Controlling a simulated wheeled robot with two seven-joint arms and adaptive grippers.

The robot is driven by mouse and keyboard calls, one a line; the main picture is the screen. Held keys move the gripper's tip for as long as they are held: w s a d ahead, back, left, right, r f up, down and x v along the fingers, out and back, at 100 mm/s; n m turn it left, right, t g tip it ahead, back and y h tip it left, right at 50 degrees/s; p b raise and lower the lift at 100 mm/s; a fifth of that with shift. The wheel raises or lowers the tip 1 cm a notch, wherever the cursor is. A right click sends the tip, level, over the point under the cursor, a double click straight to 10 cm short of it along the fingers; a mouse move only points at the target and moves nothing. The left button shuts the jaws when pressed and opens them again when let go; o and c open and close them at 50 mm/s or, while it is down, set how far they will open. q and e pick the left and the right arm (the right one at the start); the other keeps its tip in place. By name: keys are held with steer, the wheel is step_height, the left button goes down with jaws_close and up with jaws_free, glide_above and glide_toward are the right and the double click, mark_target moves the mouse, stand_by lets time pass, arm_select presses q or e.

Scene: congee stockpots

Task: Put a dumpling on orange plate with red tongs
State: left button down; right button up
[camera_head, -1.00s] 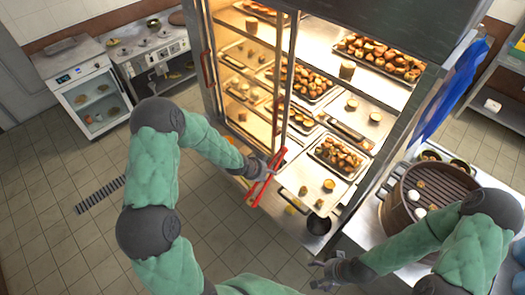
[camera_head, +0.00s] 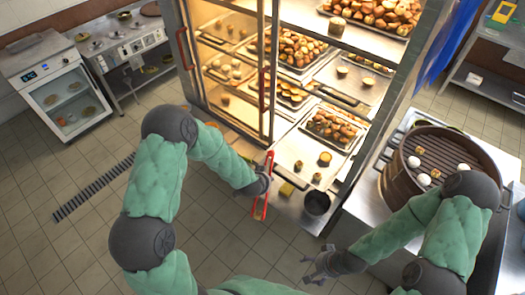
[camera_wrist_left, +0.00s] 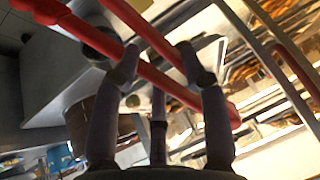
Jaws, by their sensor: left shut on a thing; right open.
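My left gripper (camera_head: 262,178) is shut on the red tongs (camera_head: 257,212), in front of the lit cabinet. In the left wrist view the tongs (camera_wrist_left: 150,70) cross between my left gripper's fingers (camera_wrist_left: 160,85). Small round pieces, whitish dumplings (camera_head: 424,180) by their look, sit in the round brown steamer (camera_head: 394,190) at the right; the tongs are well apart from them. My right gripper (camera_head: 320,265) is open and empty, low and left of the steamer. I cannot make out an orange plate.
The lit cabinet (camera_head: 266,85) holds several food trays (camera_head: 330,137). A dark pot (camera_head: 317,203) stands at its front edge, right of the tongs. The steamer's steel counter (camera_head: 362,212) is near my right arm. Tiled floor (camera_head: 215,235) is open at left.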

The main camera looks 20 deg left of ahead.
arm_select(q)
steer(key=s+a+f+n+y+b, duration=0.1)
steer(key=s+f+b, duration=0.3)
steer(key=f+b, duration=0.4)
steer(key=s+a+f+n+y+b, duration=0.1)
steer(key=s+f+n+b, duration=0.3)
steer(key=f+b, duration=0.4)
step_height(320, 180, down, 4)
steer(key=shift+s+a+f+n+g+y, duration=0.1)
steer(key=shift+s+a+n+g+y, duration=0.2)
steer(key=shift+s+y, duration=0.4)
arm_select(e)
step_height(320, 180, down, 17)
